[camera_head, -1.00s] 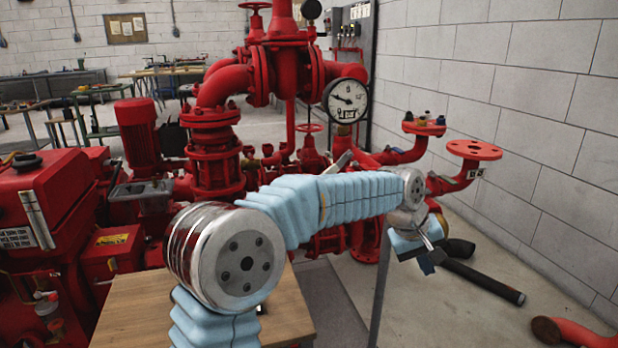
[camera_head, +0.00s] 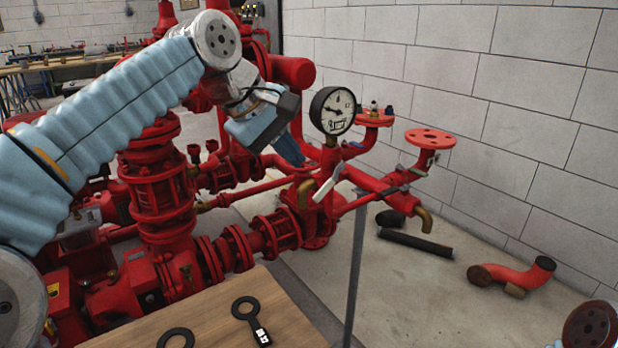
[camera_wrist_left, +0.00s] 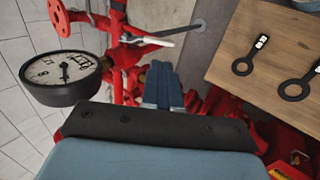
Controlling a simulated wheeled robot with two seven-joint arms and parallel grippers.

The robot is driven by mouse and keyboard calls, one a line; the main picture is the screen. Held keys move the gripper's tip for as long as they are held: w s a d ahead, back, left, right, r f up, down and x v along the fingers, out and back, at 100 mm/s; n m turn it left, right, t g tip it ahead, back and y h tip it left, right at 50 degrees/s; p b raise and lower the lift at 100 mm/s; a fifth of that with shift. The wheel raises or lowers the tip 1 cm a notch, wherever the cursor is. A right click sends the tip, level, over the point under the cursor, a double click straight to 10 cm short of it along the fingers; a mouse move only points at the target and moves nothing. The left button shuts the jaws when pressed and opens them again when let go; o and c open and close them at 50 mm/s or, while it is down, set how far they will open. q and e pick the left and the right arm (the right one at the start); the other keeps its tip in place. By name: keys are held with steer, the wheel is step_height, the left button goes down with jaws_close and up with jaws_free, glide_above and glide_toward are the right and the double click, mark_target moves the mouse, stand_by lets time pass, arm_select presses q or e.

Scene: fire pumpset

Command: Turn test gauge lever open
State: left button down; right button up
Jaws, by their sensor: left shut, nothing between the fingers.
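The white test gauge lever (camera_head: 327,186) slants down and left from the red pipework, below the round pressure gauge (camera_head: 333,110). In the left wrist view the lever (camera_wrist_left: 146,38) shows as a pale bar beyond the fingers, and the gauge (camera_wrist_left: 64,70) is at the left. My left gripper (camera_head: 291,152) points down, just left of the gauge and above and left of the lever. Its blue fingers are together and empty. In the wrist view the fingers (camera_wrist_left: 163,84) are apart from the lever in the picture.
A wooden table (camera_head: 205,318) holding black ring-shaped tools (camera_head: 250,318) stands at the front. A grey post (camera_head: 354,275) rises below the lever. Red flanged pipes (camera_head: 430,139) reach toward the wall. Loose pipes (camera_head: 415,243) lie on otherwise open floor at the right.

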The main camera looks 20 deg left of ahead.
arm_select(q)
glide_toward(320, 200)
steer(key=w+d+f, duration=0.1)
steer(key=w, duration=0.1)
steer(key=w+d+f, duration=0.1)
steer(key=f, duration=0.1)
steer(key=shift+w+d+f, duration=0.2)
steer(key=shift+w+d, duration=0.05)
steer(key=shift+w, duration=0.15)
arm_select(e)
steer(key=shift+f, duration=0.3)
